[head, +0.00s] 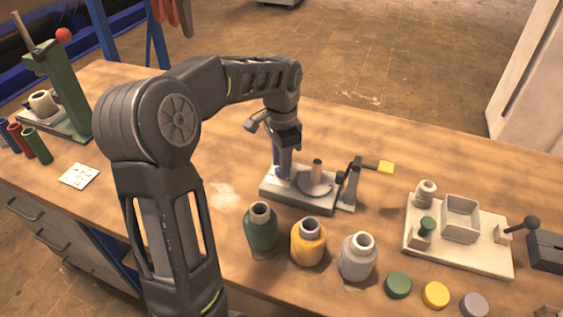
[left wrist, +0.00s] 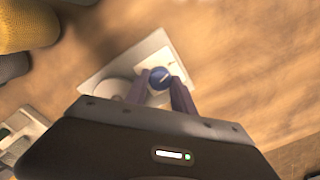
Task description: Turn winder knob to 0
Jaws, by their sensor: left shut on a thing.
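The winder (head: 292,197) stands near the middle of the bench in the head view, a pale base with a round plate, a short upright spool and a crank arm at its right end. In the left wrist view, the blue winder knob (left wrist: 160,78) has a light line across its top, and the pale winder base (left wrist: 128,66) lies beneath it. My left gripper (head: 282,172) reaches down over the winder's left end. In the left wrist view, my left gripper (left wrist: 161,82) is shut on the knob. I cannot read any scale marks. My right gripper is not in view.
Green (head: 261,231), yellow (head: 308,243) and grey (head: 357,259) bottles stand close in front of the winder. Several round caps lie to their right. A pale fixture board (head: 470,259) is at the right, a green press (head: 66,95) at the far left. Bench behind the winder is clear.

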